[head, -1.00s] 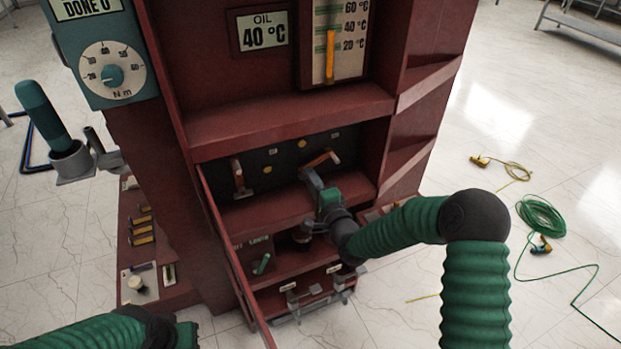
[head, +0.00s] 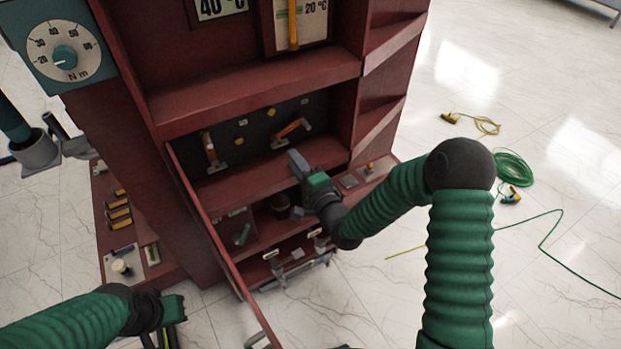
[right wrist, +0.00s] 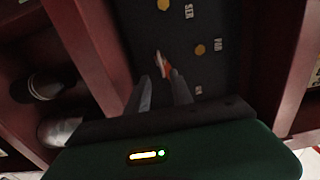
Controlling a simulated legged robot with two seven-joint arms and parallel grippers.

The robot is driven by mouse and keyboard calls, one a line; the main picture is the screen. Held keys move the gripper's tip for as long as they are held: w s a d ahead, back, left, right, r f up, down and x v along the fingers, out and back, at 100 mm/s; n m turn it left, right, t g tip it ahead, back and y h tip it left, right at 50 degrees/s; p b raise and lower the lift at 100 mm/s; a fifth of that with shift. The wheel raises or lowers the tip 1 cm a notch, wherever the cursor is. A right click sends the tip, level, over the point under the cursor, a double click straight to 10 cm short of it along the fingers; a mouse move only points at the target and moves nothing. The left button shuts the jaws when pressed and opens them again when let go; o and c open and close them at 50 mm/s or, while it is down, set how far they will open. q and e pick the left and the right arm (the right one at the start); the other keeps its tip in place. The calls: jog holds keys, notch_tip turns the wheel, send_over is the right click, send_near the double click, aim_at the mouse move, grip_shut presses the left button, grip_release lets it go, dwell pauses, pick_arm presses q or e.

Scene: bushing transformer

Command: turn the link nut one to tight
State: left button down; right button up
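Two orange-brown links sit on the dark back panel (head: 252,138) of the red cabinet: a near-upright left link (head: 209,150) and a slanted right link (head: 290,132). I cannot tell which carries nut one; the nuts are too small to make out. My right gripper (head: 295,157) is in the opening, just below the right link. In the right wrist view its fingers (right wrist: 160,88) are apart with nothing between them, and a small orange and pale piece (right wrist: 162,65) shows beyond the tips. My left gripper (head: 170,318) is low at the left, away from the links; its fingers are unclear.
Red shelves (head: 255,85) lie above and below the opening, and a red door edge (head: 215,235) stands at its left. A torque dial (head: 65,58) is at the upper left. A green cable (head: 513,168) lies on the floor at right.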

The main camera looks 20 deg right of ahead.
jog(key=s+d+p, duration=0.1)
jog(key=s+d, duration=0.1)
jog(key=s, duration=0.8)
jog(key=shift+s+f, duration=0.1)
